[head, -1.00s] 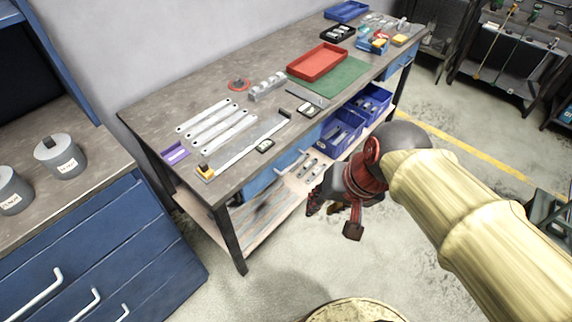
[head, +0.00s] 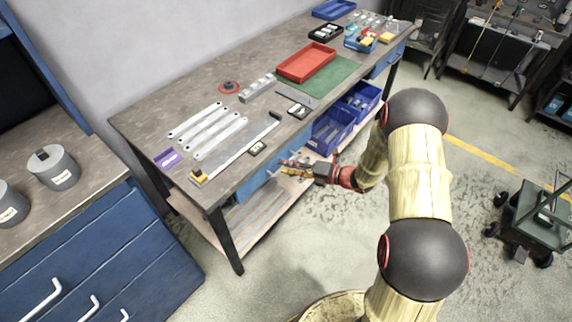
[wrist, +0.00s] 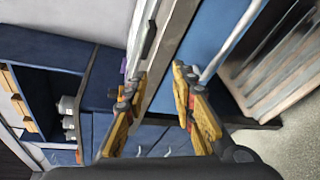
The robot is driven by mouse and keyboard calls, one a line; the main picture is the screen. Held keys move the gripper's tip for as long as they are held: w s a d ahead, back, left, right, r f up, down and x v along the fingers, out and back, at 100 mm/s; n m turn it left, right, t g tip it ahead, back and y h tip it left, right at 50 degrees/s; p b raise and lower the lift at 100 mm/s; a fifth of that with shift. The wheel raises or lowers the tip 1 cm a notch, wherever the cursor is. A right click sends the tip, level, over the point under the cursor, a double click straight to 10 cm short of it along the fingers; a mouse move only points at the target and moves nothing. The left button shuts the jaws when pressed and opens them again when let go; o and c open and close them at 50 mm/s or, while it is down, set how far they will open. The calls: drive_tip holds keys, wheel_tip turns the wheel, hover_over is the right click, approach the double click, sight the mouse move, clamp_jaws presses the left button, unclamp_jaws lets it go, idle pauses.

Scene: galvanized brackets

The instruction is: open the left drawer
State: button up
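The left drawer is the blue front (head: 252,188) under the near end of the workbench; it looks shut. Its silver bar handle is largely hidden by my gripper in the head view. In the wrist view the blue drawer front (wrist: 207,38) and the handle (wrist: 228,44) show clearly. My gripper (head: 288,167) is in front of the drawer, below the bench edge. In the wrist view my gripper (wrist: 160,76) is open and empty, with its yellow fingers spread. The handle lies just right of the right finger, outside the gap; I cannot tell whether they touch.
The workbench top (head: 150,118) holds metal bars, a red tray (head: 307,62) and a green mat. Blue bins (head: 332,130) stand on the lower shelf right of the gripper. A blue cabinet (head: 130,245) is at left. The floor in front is open; a cart (head: 540,215) stands at right.

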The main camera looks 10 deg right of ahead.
drive_tip(key=w+d+f+m+t+h, duration=0.2)
drive_tip(key=d+f+m+t, duration=0.1)
drive_tip(key=d+f+m, duration=0.4)
drive_tip(key=shift+s+a+f+b+x, duration=0.2)
drive_tip(key=shift+b+x, duration=0.1)
drive_tip(key=shift+x, duration=1.05)
drive_tip(key=shift+s+a+f+b+x, duration=0.15)
drive_tip(key=shift+b+x, duration=0.2)
drive_tip(key=shift+x, duration=1)
drive_tip(key=shift+s+a+f+b+x, duration=0.1)
drive_tip(key=shift+f+b+x, duration=0.15)
drive_tip(key=shift+x, duration=1.15)
drive_tip(key=shift+c, duration=1)
drive_tip(key=c, duration=0.4)
clamp_jaws()
